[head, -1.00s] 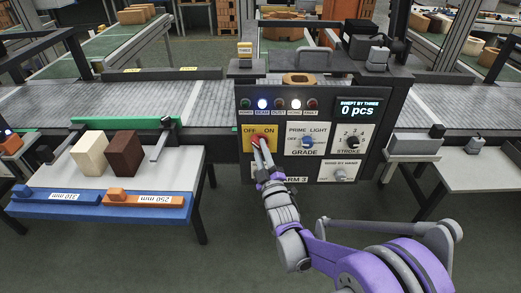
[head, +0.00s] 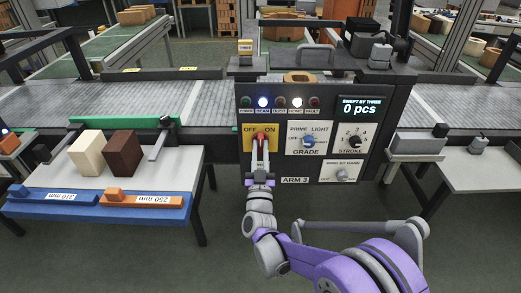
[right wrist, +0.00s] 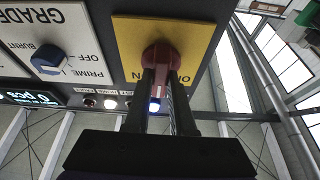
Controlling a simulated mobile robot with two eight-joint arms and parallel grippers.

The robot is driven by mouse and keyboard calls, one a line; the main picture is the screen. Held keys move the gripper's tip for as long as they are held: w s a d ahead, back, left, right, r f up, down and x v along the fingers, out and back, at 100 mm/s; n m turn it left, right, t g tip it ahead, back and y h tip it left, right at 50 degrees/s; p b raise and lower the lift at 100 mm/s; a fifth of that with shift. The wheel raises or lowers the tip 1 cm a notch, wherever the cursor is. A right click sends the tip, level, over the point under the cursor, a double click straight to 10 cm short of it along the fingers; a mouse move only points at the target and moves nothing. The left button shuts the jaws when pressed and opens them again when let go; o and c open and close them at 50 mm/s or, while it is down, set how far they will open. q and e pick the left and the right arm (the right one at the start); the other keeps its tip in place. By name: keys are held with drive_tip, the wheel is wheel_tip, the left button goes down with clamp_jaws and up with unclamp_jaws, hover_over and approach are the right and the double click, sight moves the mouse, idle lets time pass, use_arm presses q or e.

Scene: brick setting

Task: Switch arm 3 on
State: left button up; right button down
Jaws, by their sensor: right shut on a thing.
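The arm 3 panel (head: 312,165) is dark and upright, with an "ARM 3" label at its lower left. A red rotary knob (head: 261,136) sits on its yellow OFF/ON plate (head: 247,143). My right gripper (head: 260,146) reaches it from below and is shut on the knob. In the right wrist view the panel is upside down, and the red knob (right wrist: 158,62) has its grip between the two fingers (right wrist: 160,100). Its white mark points towards the lamps, roughly between OFF and ON; the fingers partly hide the words. My left gripper is not in view.
The blue GRADE knob (head: 308,140), black STROKE knob (head: 355,141) and a lower grey knob (head: 342,175) are close by on the panel. A counter display (head: 359,107) reads 0 pcs. A conveyor (head: 60,108) runs behind.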

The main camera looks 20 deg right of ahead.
drive_tip(key=m+g+h, duration=0.1)
drive_tip(key=m, duration=0.2)
drive_tip(key=m+h, duration=0.2)
drive_tip(key=m, duration=0.1)
drive_tip(key=shift+a+m+g, duration=0.1)
drive_tip(key=shift+m+g, duration=0.3)
drive_tip(key=shift+m+g+h+p, duration=0.35)
drive_tip(key=shift+m+g+h, duration=0.1)
drive_tip(key=shift+m, duration=0.85)
drive_tip(key=shift+m+g+h+p, duration=0.35)
drive_tip(key=shift+m+g, duration=0.1)
drive_tip(key=shift+m, duration=1.15)
drive_tip(key=c, duration=0.8)
unclamp_jaws()
drive_tip(key=shift+o, duration=0.2)
drive_tip(key=v, duration=1)
drive_tip(key=shift+s+a, duration=0.25)
drive_tip(key=shift+s, duration=0.05)
